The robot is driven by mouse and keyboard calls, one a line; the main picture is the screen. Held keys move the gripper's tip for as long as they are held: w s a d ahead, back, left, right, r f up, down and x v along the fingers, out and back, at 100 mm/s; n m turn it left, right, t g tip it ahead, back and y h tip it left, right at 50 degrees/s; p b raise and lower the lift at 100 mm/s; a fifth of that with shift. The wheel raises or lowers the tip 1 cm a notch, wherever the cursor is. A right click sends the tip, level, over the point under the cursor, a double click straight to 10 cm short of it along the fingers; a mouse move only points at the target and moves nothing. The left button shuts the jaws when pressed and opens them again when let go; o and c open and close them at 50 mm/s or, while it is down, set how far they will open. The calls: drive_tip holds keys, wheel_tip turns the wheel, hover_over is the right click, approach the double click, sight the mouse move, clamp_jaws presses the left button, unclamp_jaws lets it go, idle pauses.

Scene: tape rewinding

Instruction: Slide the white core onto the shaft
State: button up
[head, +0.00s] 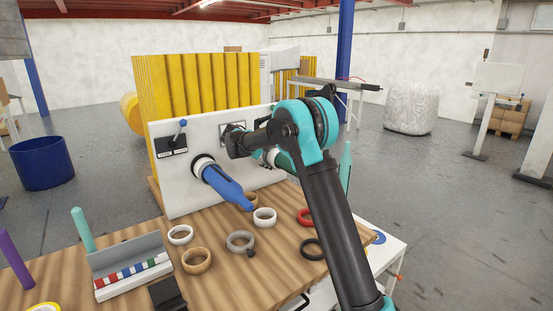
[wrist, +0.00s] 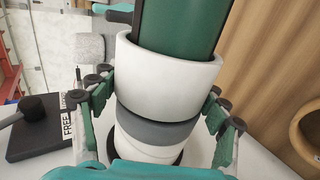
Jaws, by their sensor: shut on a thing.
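The white core (wrist: 168,85) is around the green shaft (wrist: 178,28) in the wrist view, with the shaft passing through its opening. A grey band (wrist: 158,133) and white rings of the shaft's base lie just below the core. My gripper (wrist: 158,105) is shut on the core, with a finger on each side. In the head view my arm hides most of the green shaft (head: 284,161) and the core. Whether the core touches the grey band is hard to tell.
The white panel (head: 165,190) also carries a blue shaft (head: 224,184) to the left. A lever plate marked FREE (wrist: 40,128) is close beside my gripper. Several rings lie on the wooden table (head: 215,280), including a grey one (head: 241,240) and a red one (head: 304,217).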

drive_tip(key=shift+f, duration=0.1)
drive_tip(key=o, duration=1.2)
drive_tip(key=shift+o, duration=0.2)
drive_tip(key=v, duration=1.2)
drive_tip(key=shift+a, duration=0.1)
